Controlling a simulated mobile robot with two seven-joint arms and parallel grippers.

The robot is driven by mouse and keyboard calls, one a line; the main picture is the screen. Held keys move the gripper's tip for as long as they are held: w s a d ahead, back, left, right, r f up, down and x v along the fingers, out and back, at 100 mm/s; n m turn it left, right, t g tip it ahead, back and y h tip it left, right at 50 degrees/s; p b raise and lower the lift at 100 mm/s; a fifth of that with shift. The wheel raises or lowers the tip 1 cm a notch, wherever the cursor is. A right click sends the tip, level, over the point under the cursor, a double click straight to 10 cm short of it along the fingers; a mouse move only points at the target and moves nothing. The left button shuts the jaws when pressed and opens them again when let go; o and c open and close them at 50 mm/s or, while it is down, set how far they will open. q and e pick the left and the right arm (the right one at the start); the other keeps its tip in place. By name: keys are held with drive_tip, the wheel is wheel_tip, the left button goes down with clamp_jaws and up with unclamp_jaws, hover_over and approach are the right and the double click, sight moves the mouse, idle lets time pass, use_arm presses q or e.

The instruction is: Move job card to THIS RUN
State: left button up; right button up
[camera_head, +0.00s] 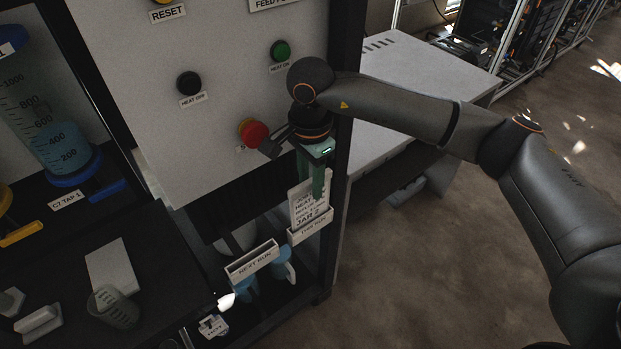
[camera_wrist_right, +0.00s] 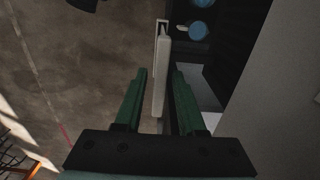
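The job card (camera_head: 307,207) is a white card with dark print, including "JAR 2". It stands upright in the white holder labelled THIS RUN (camera_head: 310,232), its lower edge hidden behind the holder's front. My right gripper (camera_head: 317,190) comes down from above, its green fingers at the card's upper right part. In the right wrist view the card (camera_wrist_right: 160,85) shows edge-on between the fingers of this gripper (camera_wrist_right: 161,73), with a narrow gap on each side; the gripper is open. The NEXT RUN holder (camera_head: 253,262) is lower left and shows no card. My left gripper is out of view.
A panel with a red button (camera_head: 254,132), a black button (camera_head: 188,83) and a green button (camera_head: 280,51) rises behind the gripper. Blue jars (camera_head: 283,265) stand below the holders. A clear beaker (camera_head: 114,307) is on the dark bench at left. Open floor lies at right.

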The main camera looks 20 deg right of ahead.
drive_tip(key=shift+o, duration=0.8)
drive_tip(key=shift+r+p, duration=1.95)
drive_tip(key=shift+r, duration=1.6)
use_arm(q)
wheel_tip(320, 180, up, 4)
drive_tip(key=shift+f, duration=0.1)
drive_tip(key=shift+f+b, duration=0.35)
drive_tip(key=shift+b, duration=0.05)
use_arm(e)
wheel_tip(320, 180, up, 12)
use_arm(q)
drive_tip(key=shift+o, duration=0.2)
